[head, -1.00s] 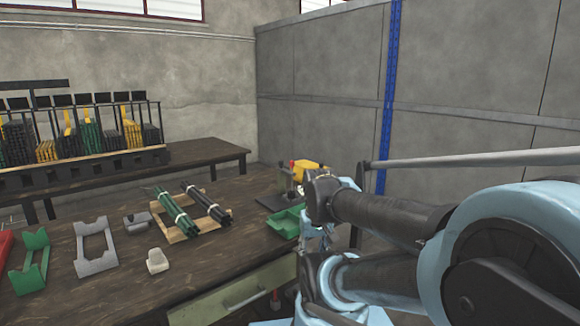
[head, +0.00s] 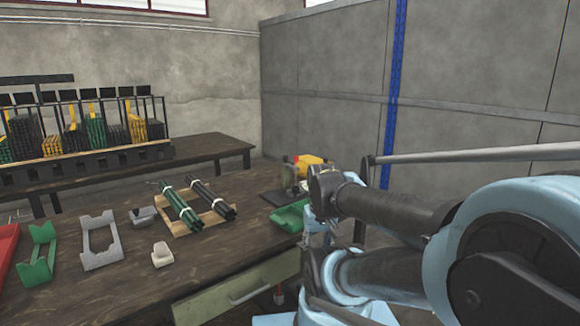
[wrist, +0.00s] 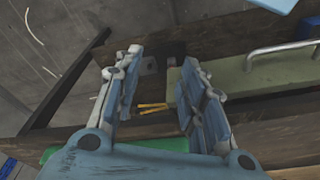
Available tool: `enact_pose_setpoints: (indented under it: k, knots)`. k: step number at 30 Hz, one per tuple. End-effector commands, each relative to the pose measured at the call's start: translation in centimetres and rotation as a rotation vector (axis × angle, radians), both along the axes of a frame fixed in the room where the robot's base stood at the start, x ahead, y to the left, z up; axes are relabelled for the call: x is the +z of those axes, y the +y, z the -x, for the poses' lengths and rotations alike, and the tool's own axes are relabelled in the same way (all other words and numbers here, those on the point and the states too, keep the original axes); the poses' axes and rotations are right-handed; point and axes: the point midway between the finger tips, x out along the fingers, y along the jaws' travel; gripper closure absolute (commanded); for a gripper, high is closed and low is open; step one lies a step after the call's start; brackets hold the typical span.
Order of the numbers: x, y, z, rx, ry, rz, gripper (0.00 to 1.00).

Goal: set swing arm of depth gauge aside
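I cannot pick out the depth gauge or its swing arm for certain. A device with a yellow body (head: 311,161) and a greenish-grey upright stands on a dark plate at the table's right end in the head view, partly behind my arm. In the wrist view my gripper (wrist: 160,62) has its two fingers wide apart with nothing held. It hangs over the table's edge beside the drawer. Small yellow pieces (wrist: 152,107) show between the fingers, farther down. In the head view my gripper is mostly hidden by my arm.
A green tray (head: 287,219) lies near my arm. Green and dark rods (head: 181,207) lie on a wooden rack. Grey (head: 101,240) and green brackets (head: 40,262) are at left. A drawer handle (wrist: 280,52) juts out from the table front.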

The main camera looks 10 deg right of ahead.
Motion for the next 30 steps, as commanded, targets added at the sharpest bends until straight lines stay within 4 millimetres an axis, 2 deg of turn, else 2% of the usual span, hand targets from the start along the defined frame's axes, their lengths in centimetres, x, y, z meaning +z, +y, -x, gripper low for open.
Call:
enact_pose_setpoints:
  k: [4,8,18,30]
  knots:
    - [0.9,0.0,0.6,-0.002,-0.010,-0.001,0.61]
    - [3.3,0.1,-0.9,-0.014,-0.003,-0.004,0.61]
    - [13.6,0.6,-8.8,-0.076,0.037,-0.015,0.61]
    - [23.6,1.3,-19.6,-0.152,0.086,-0.025,0.61]
